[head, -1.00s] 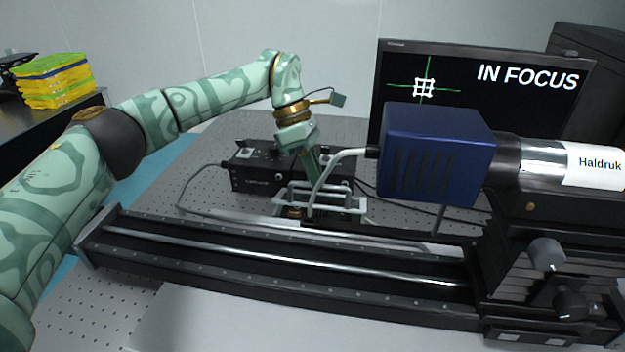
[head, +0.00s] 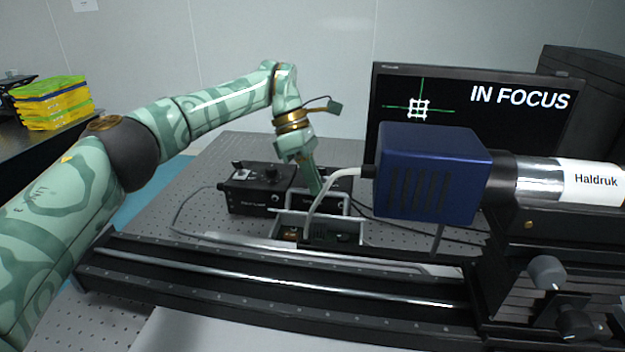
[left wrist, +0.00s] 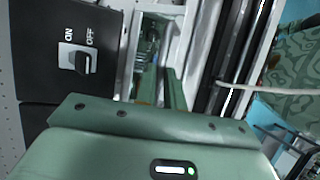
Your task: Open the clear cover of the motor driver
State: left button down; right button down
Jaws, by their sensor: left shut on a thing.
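The motor driver (head: 290,233) sits low behind the long black rail, with a green board inside a pale frame. Its clear cover (head: 288,220) shows as a see-through panel with pale edges, standing up from the board; its exact angle is hard to tell. My left gripper (head: 318,192) reaches down from behind and is shut on the cover, its fingertips partly hidden by a white cable. In the left wrist view, the fingers (left wrist: 162,88) point into the pale frame, with the board (left wrist: 150,45) beyond. My right gripper is not in view.
A black control box (head: 262,190) with knobs stands left of the gripper; its ON/OFF switch (left wrist: 75,58) shows in the left wrist view. The rail (head: 260,285) and blue camera (head: 432,175) stand in front and right. A white cable (head: 335,180) passes close to the gripper.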

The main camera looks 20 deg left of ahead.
pick_arm(q)
jog(key=c, duration=1.7)
grip_release()
jog(key=shift+a+f, duration=0.1)
jog(key=shift+f, duration=0.4)
jog(key=shift+c, duration=0.2)
jog(key=shift+o, duration=1.2)
jog(key=shift+w+f, duration=0.15)
jog(key=shift+w, duration=0.3)
jog(key=shift+s+r, duration=0.2)
jog(key=shift+r, duration=0.1)
jog(key=v, duration=0.7)
jog(key=shift+w, duration=0.25)
